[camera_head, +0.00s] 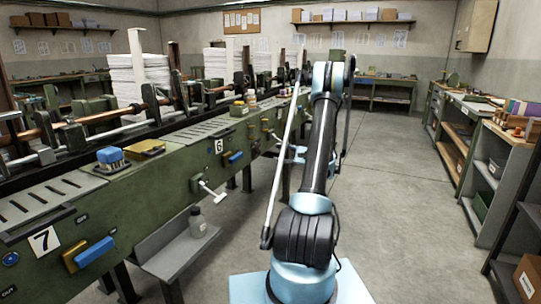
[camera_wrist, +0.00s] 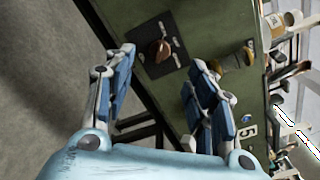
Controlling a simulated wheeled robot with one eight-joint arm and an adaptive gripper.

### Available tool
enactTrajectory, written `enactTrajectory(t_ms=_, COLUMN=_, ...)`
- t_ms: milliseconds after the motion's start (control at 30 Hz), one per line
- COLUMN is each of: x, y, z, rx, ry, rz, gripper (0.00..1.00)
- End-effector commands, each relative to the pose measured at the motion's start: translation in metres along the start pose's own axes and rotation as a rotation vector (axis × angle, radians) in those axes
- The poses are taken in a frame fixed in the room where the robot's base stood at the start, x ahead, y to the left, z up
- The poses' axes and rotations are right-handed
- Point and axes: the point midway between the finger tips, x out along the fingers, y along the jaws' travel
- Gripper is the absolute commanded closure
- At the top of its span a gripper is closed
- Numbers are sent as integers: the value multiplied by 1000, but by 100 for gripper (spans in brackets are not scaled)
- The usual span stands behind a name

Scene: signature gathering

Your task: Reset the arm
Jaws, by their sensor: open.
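My arm rises from the light-blue base in the middle of the head view and reaches forward beside the long green gathering machine (camera_head: 150,180). My gripper (camera_wrist: 163,62) shows in the wrist view with its two blue-padded fingers spread apart and nothing between them. Beyond the fingers is the machine's green side panel (camera_wrist: 195,30), with a dark plate bearing a round brown knob (camera_wrist: 160,50). In the head view my gripper is mostly hidden behind the arm; light-blue parts show at the arm's left, close to the machine.
Levers and handles stick out of the machine's front, including a white T-handle (camera_head: 212,192) near plate 6. Shelving (camera_head: 490,165) lines the right wall. The floor (camera_head: 390,180) between is clear.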

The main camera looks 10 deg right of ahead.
Motion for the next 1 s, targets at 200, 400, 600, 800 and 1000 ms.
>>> enactTrajectory(t_ms=200, x=13, y=-2, z=31, rx=-44, ry=27, rz=72, gripper=49)
enactTrajectory(t_ms=400, x=26, y=0, z=75, rx=-118, ry=68, rz=183, gripper=49)
enactTrajectory(t_ms=600, x=32, y=10, z=120, rx=-195, ry=104, rz=295, gripper=49)
enactTrajectory(t_ms=800, x=32, y=25, z=164, rx=-277, ry=134, rz=409, gripper=49)
enactTrajectory(t_ms=1000, x=26, y=45, z=206, rx=-362, ry=158, rz=523, gripper=49)
